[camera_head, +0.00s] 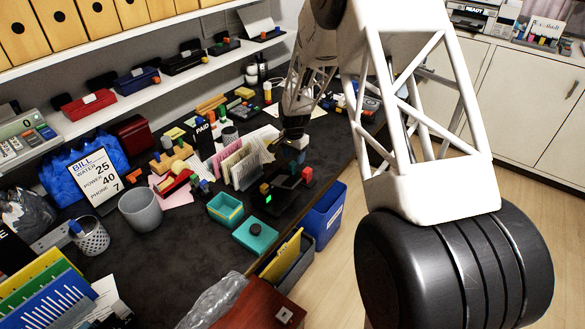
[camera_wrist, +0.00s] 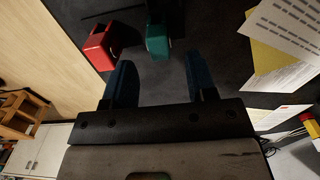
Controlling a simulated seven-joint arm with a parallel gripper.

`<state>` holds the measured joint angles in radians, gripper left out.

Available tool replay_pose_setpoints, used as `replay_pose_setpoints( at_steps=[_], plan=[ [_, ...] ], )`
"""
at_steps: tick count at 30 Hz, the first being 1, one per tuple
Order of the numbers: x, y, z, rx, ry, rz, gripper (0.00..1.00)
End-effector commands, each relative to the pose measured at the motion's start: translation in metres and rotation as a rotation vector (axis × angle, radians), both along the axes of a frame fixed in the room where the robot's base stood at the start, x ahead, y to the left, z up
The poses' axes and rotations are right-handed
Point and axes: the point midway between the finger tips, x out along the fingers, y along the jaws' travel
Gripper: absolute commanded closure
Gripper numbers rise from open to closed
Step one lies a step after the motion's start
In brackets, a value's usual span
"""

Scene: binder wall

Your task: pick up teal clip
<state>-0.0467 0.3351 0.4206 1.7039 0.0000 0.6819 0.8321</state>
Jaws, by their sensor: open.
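The teal clip (camera_wrist: 157,42) shows in the wrist view at the top middle, with a dark part running off the top edge. My gripper (camera_wrist: 161,64) is open and empty, its two dark blue fingers pointing at the clip. The clip's near end lies between the fingertip lines in the picture; I cannot tell the height gap. A red clip (camera_wrist: 98,47) sits left of it, just beyond the left finger. In the head view my gripper (camera_head: 292,138) is over the desk, and the teal clip is small and hard to make out beside it.
The red clip (camera_head: 307,174) stands near the desk's right edge. Papers (camera_wrist: 285,45) lie right of my gripper. Upright files (camera_head: 240,165), a teal tray (camera_head: 225,208) and a teal box (camera_head: 256,236) crowd the desk. A blue bin (camera_head: 325,220) stands beside the desk.

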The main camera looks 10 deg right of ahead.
Motion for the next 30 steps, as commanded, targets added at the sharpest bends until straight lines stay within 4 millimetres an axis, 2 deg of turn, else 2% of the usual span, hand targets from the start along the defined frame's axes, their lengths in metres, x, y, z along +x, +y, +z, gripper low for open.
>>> replay_pose_setpoints(
  at_steps=[13,24,30],
  plan=[
    [0.0,0.0,-0.006,0.0,0.001,0.0,0.48],
    [-0.002,0.002,-0.043,0.0,0.001,0.0,0.48],
    [-0.002,0.002,-0.053,0.0,0.0,0.0,0.48]
  ],
)
